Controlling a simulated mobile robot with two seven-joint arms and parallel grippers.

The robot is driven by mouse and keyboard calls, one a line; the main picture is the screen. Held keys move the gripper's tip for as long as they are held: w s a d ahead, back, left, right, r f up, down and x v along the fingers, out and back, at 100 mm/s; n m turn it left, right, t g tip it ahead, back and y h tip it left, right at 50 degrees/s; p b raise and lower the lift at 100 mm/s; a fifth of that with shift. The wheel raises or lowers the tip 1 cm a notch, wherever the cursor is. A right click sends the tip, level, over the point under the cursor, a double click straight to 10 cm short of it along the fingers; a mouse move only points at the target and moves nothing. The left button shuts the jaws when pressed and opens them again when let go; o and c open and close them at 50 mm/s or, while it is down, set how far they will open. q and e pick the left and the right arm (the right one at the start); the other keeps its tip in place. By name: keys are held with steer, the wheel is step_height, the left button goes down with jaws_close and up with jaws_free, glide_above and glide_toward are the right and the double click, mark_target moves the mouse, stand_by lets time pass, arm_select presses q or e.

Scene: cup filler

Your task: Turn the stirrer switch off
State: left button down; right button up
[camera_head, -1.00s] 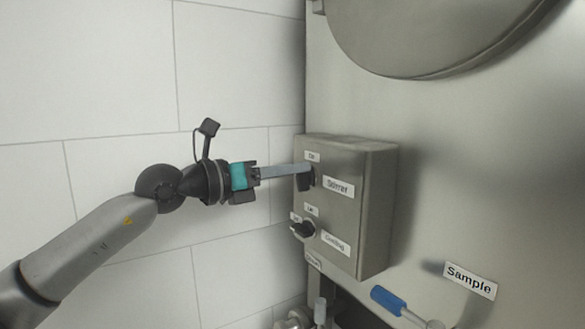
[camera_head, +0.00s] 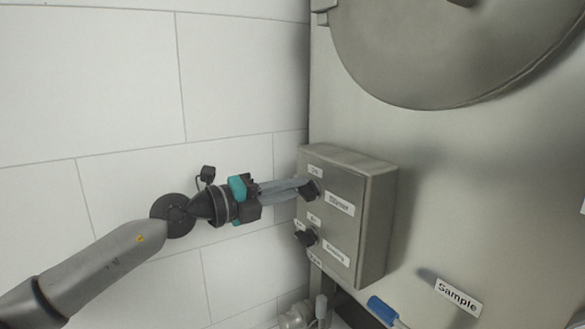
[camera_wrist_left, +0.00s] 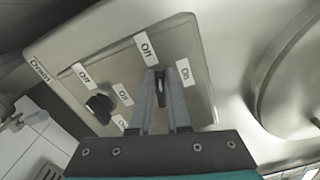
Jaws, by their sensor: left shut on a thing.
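The stirrer switch is a black knob (camera_head: 311,191) on the front of a metal control box (camera_head: 375,205), beside a "Stirrer" label (camera_head: 340,203). My left gripper (camera_head: 305,187) reaches it from the left, its two long grey fingers closed on the knob. In the left wrist view the knob (camera_wrist_left: 160,92) sits between the fingertips, partly hidden by them. The "Off" label (camera_wrist_left: 146,49) is just above and left of it there, and the "On" label (camera_wrist_left: 184,73) is to its right. My right gripper is not in view.
A second black knob (camera_head: 306,237) sits below on the same box, close under the fingers. A large tank (camera_head: 480,160) with a round lid stands right of the box. A blue handle (camera_head: 382,310) and "Sample" label (camera_head: 458,297) are lower right. The tiled wall is left.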

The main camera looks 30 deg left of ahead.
arm_select(q)
steer(key=shift+f+n+p, duration=0.2)
steer(key=shift+n+p, duration=1.5)
steer(key=shift+p, duration=0.5)
steer(key=shift+f, duration=0.1)
steer(key=c, duration=0.9)
jaws_free()
